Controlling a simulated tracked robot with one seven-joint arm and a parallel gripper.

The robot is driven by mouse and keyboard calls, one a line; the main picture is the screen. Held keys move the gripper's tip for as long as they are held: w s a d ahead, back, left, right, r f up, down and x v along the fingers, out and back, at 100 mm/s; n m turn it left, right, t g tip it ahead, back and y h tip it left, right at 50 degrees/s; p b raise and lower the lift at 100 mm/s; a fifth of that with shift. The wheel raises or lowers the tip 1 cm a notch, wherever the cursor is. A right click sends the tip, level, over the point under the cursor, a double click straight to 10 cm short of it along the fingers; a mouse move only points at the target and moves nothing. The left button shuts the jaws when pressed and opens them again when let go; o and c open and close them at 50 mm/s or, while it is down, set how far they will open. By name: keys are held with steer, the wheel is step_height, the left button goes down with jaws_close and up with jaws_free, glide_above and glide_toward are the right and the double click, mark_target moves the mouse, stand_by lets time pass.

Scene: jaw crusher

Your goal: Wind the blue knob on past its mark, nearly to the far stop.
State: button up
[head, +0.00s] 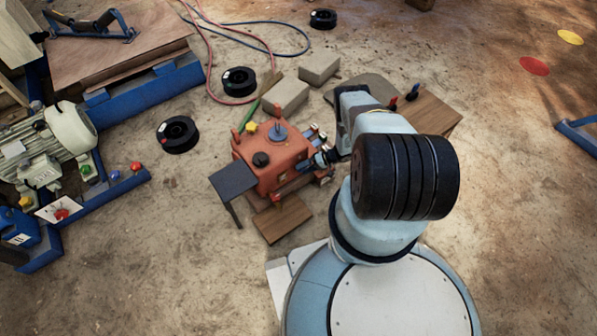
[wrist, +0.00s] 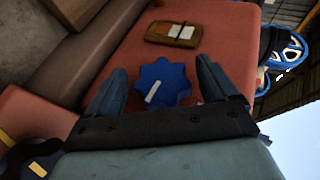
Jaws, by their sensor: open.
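The blue knob (wrist: 165,83) shows in the wrist view as a lobed blue wheel with a white pointer line on its face. It is mounted on the red face (wrist: 128,54) of the crusher. The line slants toward the lower left in that view. My gripper (wrist: 158,88) is open, with one dark finger on each side of the knob and a gap on both sides. In the head view my gripper (head: 325,156) is at the right side of the red machine (head: 272,160). The knob is hard to make out there. I cannot make out the mark or the far stop.
A brown plate with a pale label (wrist: 174,34) is on the red face beyond the knob. A dark flat chute (head: 233,179) juts from the machine's left. Concrete blocks (head: 286,96) and black reels (head: 177,134) lie on the floor behind and left. Open floor lies at the right.

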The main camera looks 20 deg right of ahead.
steer(key=v, duration=1.3)
steer(key=shift+d, duration=0.3)
steer(key=shift+r, duration=0.1)
steer(key=s+a+n+t+h, duration=0.4)
steer(key=s+a+t+h, duration=0.6)
steer(key=s+t, duration=0.15)
steer(key=x, duration=1.3)
steer(key=shift+w+f, duration=0.3)
steer(key=shift+w, duration=0.05)
